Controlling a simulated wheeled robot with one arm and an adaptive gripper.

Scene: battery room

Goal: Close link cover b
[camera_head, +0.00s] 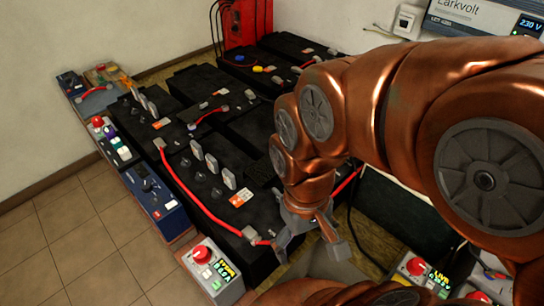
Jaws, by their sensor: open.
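My gripper (312,239) points down with its fingers apart, at the front right end of the near black battery (215,200). Its left finger is close to the grey end piece (252,235) of a red link cable (190,196); I cannot tell if they touch. Nothing shows between the fingers. Several pale flaps (212,163) stand upright on the near battery, and more pale flaps (147,103) stand on the battery behind. No readable label marks link cover b, so I cannot tell which part it is. My copper arm hides the right side of the batteries.
A control box with a red button (208,270) stands at the front, left of my gripper. Another red-button box (416,268) is at the lower right. A blue device (155,197) lies along the left edge. A red unit (247,22) stands behind. Tiled floor at left is clear.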

